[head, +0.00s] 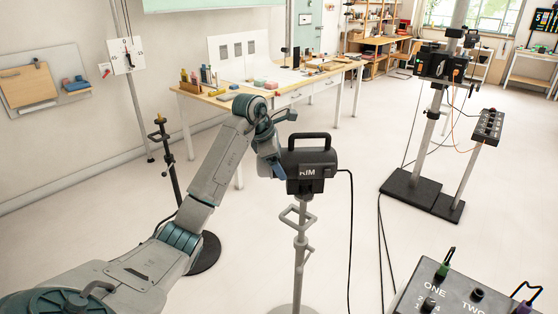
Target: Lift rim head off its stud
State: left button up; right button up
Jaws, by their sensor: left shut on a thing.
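The rim head (312,172) is a black lamp-like box with a looped top handle and the letters "RIM" on its front. It is upright at the top of a grey stand (300,245) in the middle of the head view. The stud under it is hidden, so I cannot tell whether the head is seated or slightly raised. My left arm reaches in from the lower left and bends down at the wrist. My left gripper (275,167) is at the head's left side, shut on it; the fingertips are mostly hidden. My right gripper is out of view.
A black cable (351,230) hangs from the head's right side. A dark stand (165,165) is behind my arm. A control box (450,293) is at lower right. A workbench (262,97) and equipment post (427,130) stand behind. Floor between is clear.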

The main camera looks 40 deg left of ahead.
pick_arm(q)
jog(key=shift+r+p, duration=0.4)
jog(key=shift+r, duration=0.3)
dwell(0.6)
jog(key=shift+r+p, duration=0.65)
jog(key=shift+r, duration=0.5)
jog(key=shift+r+p, duration=0.75)
jog(key=shift+r, duration=0.45)
jog(key=shift+s, duration=0.1)
jog(key=shift+t+h, duration=0.5)
jog(key=shift+s+r+p, duration=0.15)
jog(key=shift+r+p, duration=0.25)
jog(key=shift+r, duration=1.6)
jog(key=shift+c, duration=0.5)
